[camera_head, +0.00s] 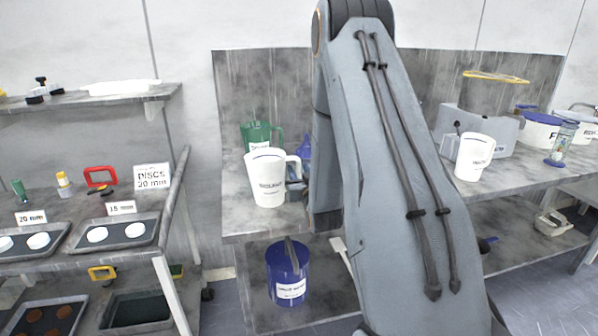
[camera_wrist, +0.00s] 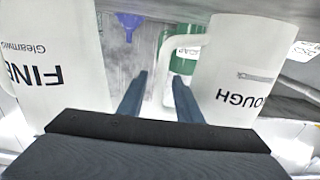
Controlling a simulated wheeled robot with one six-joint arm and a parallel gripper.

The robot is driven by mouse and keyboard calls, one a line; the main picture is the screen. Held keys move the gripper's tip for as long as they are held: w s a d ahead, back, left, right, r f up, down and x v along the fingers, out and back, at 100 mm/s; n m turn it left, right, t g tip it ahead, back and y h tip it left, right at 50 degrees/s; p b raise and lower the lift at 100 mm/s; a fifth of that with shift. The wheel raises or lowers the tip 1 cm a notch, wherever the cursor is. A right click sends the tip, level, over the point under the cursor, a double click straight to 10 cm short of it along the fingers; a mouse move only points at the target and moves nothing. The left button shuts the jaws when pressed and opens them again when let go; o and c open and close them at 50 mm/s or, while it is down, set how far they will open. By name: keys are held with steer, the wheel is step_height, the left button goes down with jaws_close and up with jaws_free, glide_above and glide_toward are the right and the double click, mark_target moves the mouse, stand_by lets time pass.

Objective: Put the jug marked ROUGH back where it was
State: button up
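The white jug marked ROUGH (camera_wrist: 236,75) stands at the right in the wrist view, its lettering upside down. Its handle (camera_wrist: 190,46) points left, toward the space in front of my fingertips. In the head view the white jug at the bench's left end (camera_head: 267,183) has blurred lettering that looks like ROUGH. My gripper (camera_wrist: 158,82) is open, with nothing seen held between its two fingers. I cannot tell whether the handle is between the fingers or beyond them.
A white jug marked FINE (camera_wrist: 55,70) is close at the left in the wrist view. Another white jug (camera_head: 474,158) stands right of my arm. A blue bucket (camera_head: 287,272) is below the bench.

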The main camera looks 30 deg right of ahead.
steer(key=shift+r, duration=0.15)
steer(key=shift+s, duration=0.25)
steer(key=b+v, duration=0.2)
steer(key=v, duration=0.9)
steer(key=shift+s, duration=0.25)
steer(key=shift+a+r, duration=0.1)
steer(key=shift+a, duration=0.05)
